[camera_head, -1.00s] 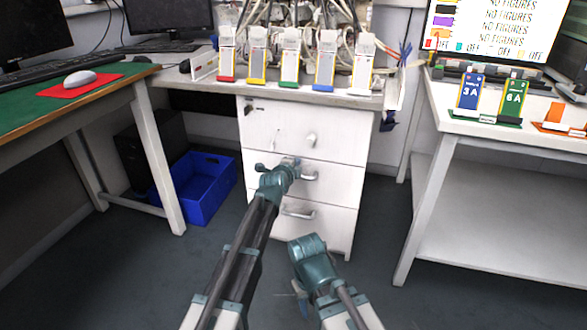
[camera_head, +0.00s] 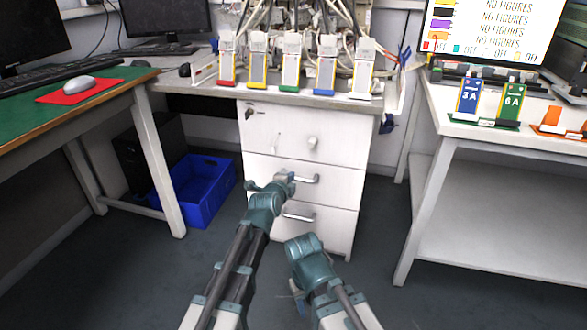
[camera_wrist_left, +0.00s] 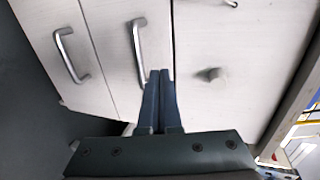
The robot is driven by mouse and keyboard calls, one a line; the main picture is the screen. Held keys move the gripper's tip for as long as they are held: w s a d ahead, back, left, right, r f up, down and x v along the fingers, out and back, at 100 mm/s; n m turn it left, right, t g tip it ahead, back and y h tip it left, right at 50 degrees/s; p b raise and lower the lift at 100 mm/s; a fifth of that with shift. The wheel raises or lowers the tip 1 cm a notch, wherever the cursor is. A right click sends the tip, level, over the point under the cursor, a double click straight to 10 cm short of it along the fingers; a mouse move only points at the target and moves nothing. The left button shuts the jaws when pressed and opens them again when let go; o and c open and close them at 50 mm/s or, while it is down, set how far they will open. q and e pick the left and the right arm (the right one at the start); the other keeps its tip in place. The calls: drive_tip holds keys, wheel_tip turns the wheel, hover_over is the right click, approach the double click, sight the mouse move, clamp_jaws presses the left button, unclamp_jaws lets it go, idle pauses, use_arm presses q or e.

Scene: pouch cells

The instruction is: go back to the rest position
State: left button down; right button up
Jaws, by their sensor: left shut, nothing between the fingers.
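My left gripper (camera_head: 288,178) is in front of the white drawer unit (camera_head: 330,200), by the middle drawer's handle (camera_head: 308,181). In the left wrist view its two dark fingers (camera_wrist_left: 160,76) are together and hold nothing. Their tips lie over the drawer front beside a metal handle (camera_wrist_left: 138,50), and I cannot tell the exact gap. My right arm (camera_head: 308,262) is folded low in front of the unit. Its gripper points down and is mostly hidden, so its fingers cannot be made out.
A blue crate (camera_head: 208,210) stands on the floor at left, beside the green-topped desk (camera_head: 40,115). Several upright pouch cells stand on the bench above the drawers. A white table (camera_head: 480,130) with 3A and 6A cards is at right. Floor between the drawers and that table is clear.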

use_arm(q)
drive_tip(key=s+a+f+n+g+y, duration=0.2)
drive_tip(key=s+a+f+n+g, duration=0.25)
drive_tip(key=s+a+n, duration=0.35)
drive_tip(key=s+a+f+n+g+y, duration=0.1)
drive_tip(key=s+a+f+n+g, duration=0.4)
drive_tip(key=s, duration=0.6)
drive_tip(key=s+a+f+n+g+y, duration=0.25)
drive_tip(key=s+a+f+n, duration=0.2)
drive_tip(key=s+n, duration=0.4)
drive_tip(key=s+d+r+m+g+p, duration=0.1)
drive_tip(key=s+d+r+m+p, duration=0.1)
drive_tip(key=s+d+r+p, duration=0.35)
drive_tip(key=s+d+r+m+g+p, duration=0.1)
drive_tip(key=s+d+r+m+p, duration=0.1)
drive_tip(key=d+r+p, duration=0.4)
wheel_tip(320, 180, up, 38)
drive_tip(key=a+p, duration=0.1)
drive_tip(key=p, duration=3.8)
drive_tip(key=shift+w+a+r, duration=0.15)
drive_tip(key=shift+w+a, duration=0.05)
drive_tip(key=shift+a, duration=0.05)
